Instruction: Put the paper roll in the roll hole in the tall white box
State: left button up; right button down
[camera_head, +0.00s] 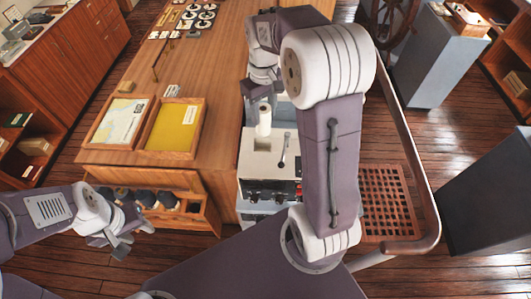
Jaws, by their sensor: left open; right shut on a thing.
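The white paper roll (264,122) is upright at the back part of the box top. My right gripper (262,98) points down and is shut on the roll's upper end. My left gripper (122,243) is open and empty at lower left, in front of the table.
The wooden table (215,80) holds a tray with a map (118,122) and a tray with a yellow sheet (174,128). A rack with dark round things (145,198) is at the table's front. A curved rail (425,180) and floor grating (385,200) lie right of the box.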

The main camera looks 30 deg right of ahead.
aim_at(263, 133)
jog(key=shift+s+a+f+b, duration=0.15)
jog(key=shift+f+b, duration=0.1)
jog(key=shift+f, duration=0.25)
jog(key=shift+a+f+b, duration=0.15)
jog(key=shift+f+b, duration=0.05)
jog(key=shift+f, duration=0.25)
jog(key=shift+s+a+f, duration=0.1)
jog(key=shift+a+f, duration=0.1)
jog(key=shift+a, duration=0.05)
jog(key=shift+d, duration=0.1)
jog(key=f, duration=0.2)
jog(key=f+p, duration=0.1)
jog(key=f, duration=0.3)
jog(key=shift+d+p, duration=0.25)
jog(key=shift+p, duration=0.05)
jog(key=shift+w+f, duration=0.2)
jog(key=shift+s+a+f, duration=0.1)
jog(key=shift+a+f, duration=0.05)
jog(key=shift+f, duration=0.15)
notch_tip(263, 133, down, 3)
jog(key=shift+s+r+p, duration=0.1)
jog(key=shift+r+p, duration=0.1)
jog(key=shift+p, duration=0.35)
pick_arm(q)
jog(key=shift+a+r, duration=0.15)
jog(key=shift+r, duration=0.35)
pick_arm(e)
jog(key=shift+f, duration=0.25)
